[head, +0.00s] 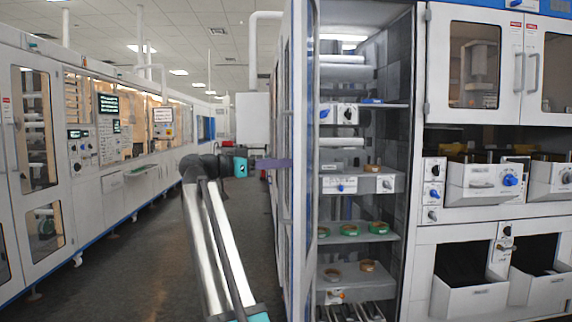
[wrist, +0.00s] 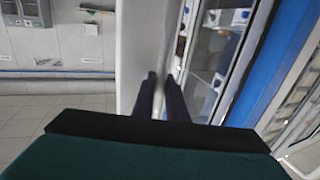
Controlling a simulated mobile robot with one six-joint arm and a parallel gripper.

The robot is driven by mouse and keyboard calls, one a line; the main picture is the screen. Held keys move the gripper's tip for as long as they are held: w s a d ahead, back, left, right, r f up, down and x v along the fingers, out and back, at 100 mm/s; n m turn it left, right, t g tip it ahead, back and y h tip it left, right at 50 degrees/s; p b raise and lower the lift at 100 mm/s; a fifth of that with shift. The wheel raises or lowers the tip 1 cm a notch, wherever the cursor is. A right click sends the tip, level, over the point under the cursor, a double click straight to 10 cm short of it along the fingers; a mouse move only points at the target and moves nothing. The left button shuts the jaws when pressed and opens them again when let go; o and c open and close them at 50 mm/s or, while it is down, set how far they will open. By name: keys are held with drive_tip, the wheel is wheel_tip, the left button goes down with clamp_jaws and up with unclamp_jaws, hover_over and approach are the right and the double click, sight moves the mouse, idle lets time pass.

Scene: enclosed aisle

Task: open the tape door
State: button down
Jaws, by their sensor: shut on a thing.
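The tape door (head: 301,160) is a tall white-framed door with a window, swung out from its cabinet and seen nearly edge-on in the head view. My gripper (head: 284,163) reaches its outer side from the left, at about mid-height. In the wrist view, the two dark fingers of my gripper (wrist: 162,84) point at the door (wrist: 146,50), close to its window frame. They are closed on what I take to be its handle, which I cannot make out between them. Behind the door, the cabinet shelves (head: 365,237) are exposed, with several green and tan tape rolls.
A row of white machines (head: 110,150) lines the left of the aisle. Cabinets with open drawers (head: 480,182) and bins (head: 470,295) stand at the right. The dark aisle floor (head: 130,265) is clear to the left of my arm.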

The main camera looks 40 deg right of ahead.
drive_tip(key=c, duration=1.8)
unclamp_jaws()
drive_tip(key=shift+s+a, duration=0.1)
drive_tip(key=shift+s, duration=0.05)
drive_tip(key=shift+o, duration=0.2)
drive_tip(key=p+v, duration=0.1)
drive_tip(key=v, duration=1.2)
drive_tip(key=shift+w+a, duration=0.25)
drive_tip(key=shift+a, duration=0.05)
drive_tip(key=shift+r, duration=0.1)
